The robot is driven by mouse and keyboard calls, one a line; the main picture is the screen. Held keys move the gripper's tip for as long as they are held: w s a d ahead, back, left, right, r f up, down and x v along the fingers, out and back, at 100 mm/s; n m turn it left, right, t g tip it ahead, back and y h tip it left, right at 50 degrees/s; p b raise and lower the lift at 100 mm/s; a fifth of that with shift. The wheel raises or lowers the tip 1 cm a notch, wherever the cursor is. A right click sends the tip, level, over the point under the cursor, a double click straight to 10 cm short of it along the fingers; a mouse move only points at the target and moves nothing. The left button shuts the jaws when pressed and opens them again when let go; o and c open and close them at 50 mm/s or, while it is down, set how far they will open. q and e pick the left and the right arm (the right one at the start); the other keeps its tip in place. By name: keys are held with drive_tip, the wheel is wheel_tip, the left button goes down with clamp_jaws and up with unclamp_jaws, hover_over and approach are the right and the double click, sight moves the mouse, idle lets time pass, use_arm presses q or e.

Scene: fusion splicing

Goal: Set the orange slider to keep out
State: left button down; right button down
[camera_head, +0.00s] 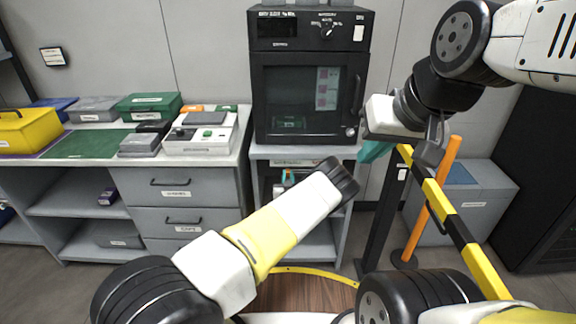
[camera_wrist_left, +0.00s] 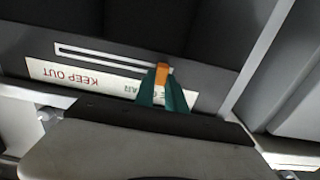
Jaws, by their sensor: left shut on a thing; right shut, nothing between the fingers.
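In the left wrist view, the orange slider (camera_wrist_left: 162,70) stands at the right end of a dark horizontal slot (camera_wrist_left: 105,57). A pale label strip (camera_wrist_left: 110,79) runs along the slot; its KEEP OUT words appear upside down at the left end, away from the slider. The wording near the slider is partly covered by my fingers. The teal fingers of my left gripper (camera_wrist_left: 162,88) are shut on the slider. In the head view my left forearm reaches towards the stand under the oven. My right gripper (camera_head: 376,150) is shut and empty, right of the oven.
The black oven (camera_head: 305,95) sits on a grey stand (camera_head: 335,152). A yellow-black barrier bar (camera_head: 440,200) and orange post (camera_head: 433,200) stand at the right, near my right arm. A counter (camera_head: 185,157) with cases and a white device (camera_head: 200,133) is at the left.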

idle(0.6)
use_arm(q)
drive_tip(key=d, duration=1.5)
drive_tip(key=shift+d, duration=0.25)
drive_tip(key=c, duration=1.4)
unclamp_jaws()
drive_tip(key=shift+o, duration=0.2)
drive_tip(key=s, duration=0.8)
